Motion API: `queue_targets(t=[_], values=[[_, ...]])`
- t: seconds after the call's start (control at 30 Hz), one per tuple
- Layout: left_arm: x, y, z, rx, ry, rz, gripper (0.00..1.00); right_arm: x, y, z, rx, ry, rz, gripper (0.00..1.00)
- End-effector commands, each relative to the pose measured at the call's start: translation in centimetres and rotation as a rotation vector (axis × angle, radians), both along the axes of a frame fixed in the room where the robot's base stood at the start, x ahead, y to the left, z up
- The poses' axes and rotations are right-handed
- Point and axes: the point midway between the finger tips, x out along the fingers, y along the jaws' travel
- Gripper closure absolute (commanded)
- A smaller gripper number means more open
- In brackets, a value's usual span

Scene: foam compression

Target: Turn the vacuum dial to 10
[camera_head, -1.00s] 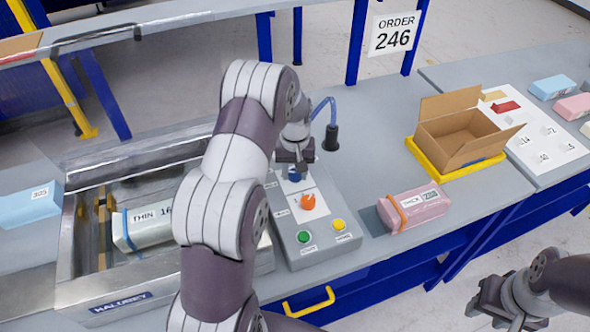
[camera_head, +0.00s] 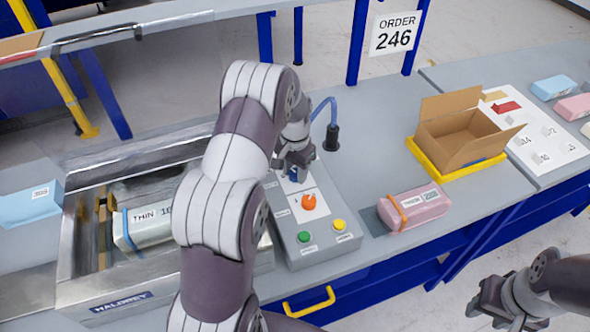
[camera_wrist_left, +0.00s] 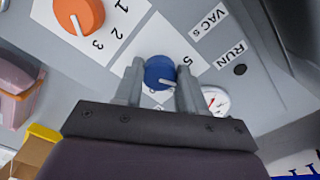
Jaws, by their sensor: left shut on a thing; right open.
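The blue vacuum dial (camera_wrist_left: 160,72) sits on a white scale plate of the grey control panel (camera_head: 322,248). In the left wrist view my left gripper (camera_wrist_left: 158,80) has a finger on each side of the dial and is shut on it. The dial's pale pointer line points toward the lower right; a "5" shows beside it, and the rest of its scale is hidden by my fingers. In the head view the dial is mostly hidden under my left gripper (camera_head: 294,172). My right gripper (camera_head: 492,308) is open and empty at the lower right, away from the panel.
An orange dial (camera_head: 309,202), a green button (camera_head: 304,237) and a yellow button (camera_head: 339,225) are on the panel. A gauge (camera_wrist_left: 215,101) is close beside my fingers. A pink foam block (camera_head: 415,208) lies right of the panel; a metal chamber (camera_head: 75,275) stands left.

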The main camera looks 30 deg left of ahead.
Motion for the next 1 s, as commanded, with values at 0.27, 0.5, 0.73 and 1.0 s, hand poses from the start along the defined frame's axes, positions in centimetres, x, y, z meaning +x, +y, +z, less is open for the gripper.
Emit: queue_targets(t=[0.27, 0.5, 0.73, 1.0], values=[[0.18, 0.06, 0.20, 0.001, -0.006, -0.053, 0.91, 0.00, 0.00, 0.02, 0.000, 0.000, 0.000, 0.57], [0.20, 0.06, 0.21, 0.002, -0.007, -0.058, 0.91, 0.00, 0.00, 0.02, 0.000, 0.000, 0.000, 0.57], [0.19, 0.06, 0.21, 0.002, -0.006, -0.057, 0.34, 0.00, 0.00, 0.03, 0.000, 0.000, 0.000, 0.57], [0.10, 0.04, 0.13, 0.000, -0.003, -0.057, 0.34, 0.00, 0.00, -0.01, 0.000, 0.000, 0.000, 0.57]])
